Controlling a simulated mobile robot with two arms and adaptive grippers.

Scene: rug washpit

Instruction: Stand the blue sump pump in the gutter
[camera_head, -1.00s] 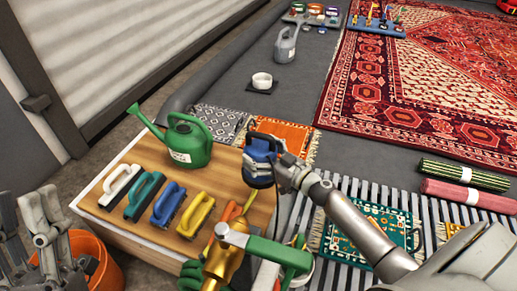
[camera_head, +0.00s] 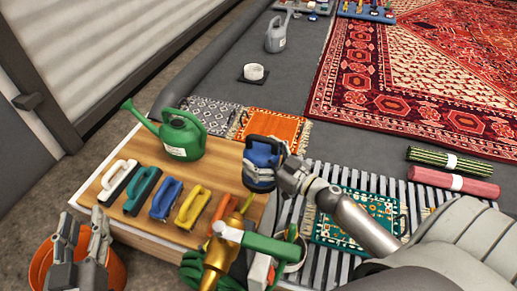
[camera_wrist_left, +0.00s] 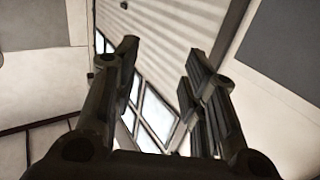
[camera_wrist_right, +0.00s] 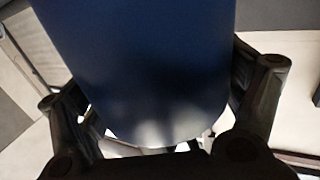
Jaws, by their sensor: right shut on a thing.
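The blue sump pump (camera_head: 262,160) is upright at the right end of the wooden bench. My right gripper (camera_head: 283,170) is shut on it from the right, and its blue body (camera_wrist_right: 145,65) fills the middle of the right wrist view between the fingers. I cannot tell whether its base touches the bench top. My left gripper (camera_head: 82,232) is open and empty at the lower left, over an orange bucket; its spread fingers show in the left wrist view (camera_wrist_left: 160,90). The slatted grating (camera_head: 328,172) runs just right of the bench; no open gutter is clearly visible.
The wooden bench (camera_head: 225,178) carries a green watering can (camera_head: 180,135), several handled brushes (camera_head: 142,189) and a brass sprayer (camera_head: 222,252). Small rugs (camera_head: 268,126) lie behind it. A teal rug (camera_head: 358,218) lies on the grating, with rolled rugs (camera_head: 450,180) further right.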

